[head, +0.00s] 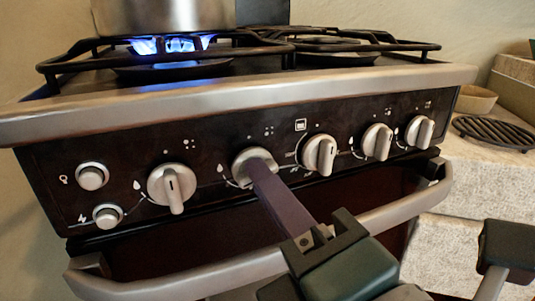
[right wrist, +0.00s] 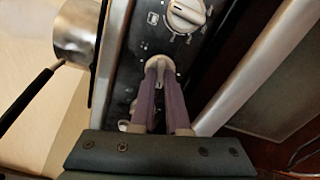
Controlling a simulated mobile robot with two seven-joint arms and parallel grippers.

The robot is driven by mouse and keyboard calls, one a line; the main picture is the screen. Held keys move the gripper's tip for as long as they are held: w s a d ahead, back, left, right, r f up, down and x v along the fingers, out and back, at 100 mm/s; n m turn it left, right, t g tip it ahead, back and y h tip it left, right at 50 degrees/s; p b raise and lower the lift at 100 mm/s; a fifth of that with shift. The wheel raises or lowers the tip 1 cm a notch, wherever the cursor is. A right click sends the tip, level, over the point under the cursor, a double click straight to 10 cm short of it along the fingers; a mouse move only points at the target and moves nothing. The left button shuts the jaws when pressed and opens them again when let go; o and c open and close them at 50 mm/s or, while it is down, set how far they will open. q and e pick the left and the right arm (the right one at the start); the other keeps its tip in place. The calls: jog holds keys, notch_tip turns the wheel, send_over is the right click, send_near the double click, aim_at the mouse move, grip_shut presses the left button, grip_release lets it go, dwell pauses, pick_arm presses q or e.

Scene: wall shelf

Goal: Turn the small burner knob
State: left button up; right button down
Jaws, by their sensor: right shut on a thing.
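My right gripper (head: 263,178) reaches up from the lower right in the head view, its purple fingers at the second silver knob from the left (head: 247,158) on the dark stove panel. In the right wrist view the two fingers (right wrist: 159,72) stand on either side of this knob's raised grip (right wrist: 159,82), shut on it. The fingers hide part of the knob in the head view. Which burner this knob serves is too small to read. The leftmost knob (head: 172,188) has its grip pointing down. My left gripper is not in view.
A blue flame (head: 172,45) burns under a metal pot (head: 165,15) at the back left. More knobs (head: 320,155) line the panel to the right.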

jog(key=shift+m+p, duration=4.3)
jog(key=shift+m, duration=6.3)
jog(key=c, duration=0.9)
grip_release()
jog(key=p+v, duration=0.1)
jog(key=v, duration=0.9)
jog(key=shift+p, duration=0.35)
